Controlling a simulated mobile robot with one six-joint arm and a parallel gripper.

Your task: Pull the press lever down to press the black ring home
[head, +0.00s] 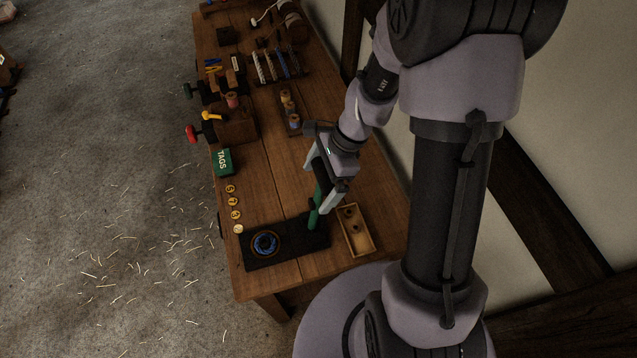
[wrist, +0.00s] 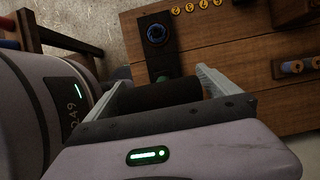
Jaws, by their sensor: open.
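The press has a flat black base (head: 285,250) on the near end of the bench. A round seat with a blue coil (head: 265,243) sits on its left part. I cannot make out the black ring apart from this dark seat. A green lever (head: 316,208) rises from the right part of the base. My gripper (head: 325,188) is open, pointing down at the lever's upper part. One finger hides some of the lever. In the wrist view, the fingers (wrist: 165,92) are apart with a dark cylinder between them; I cannot tell whether they touch the lever.
A wooden tray (head: 344,236) with round pieces stands right of the press. A spool rack (head: 290,112) and tools fill the far end. The middle planks are clear.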

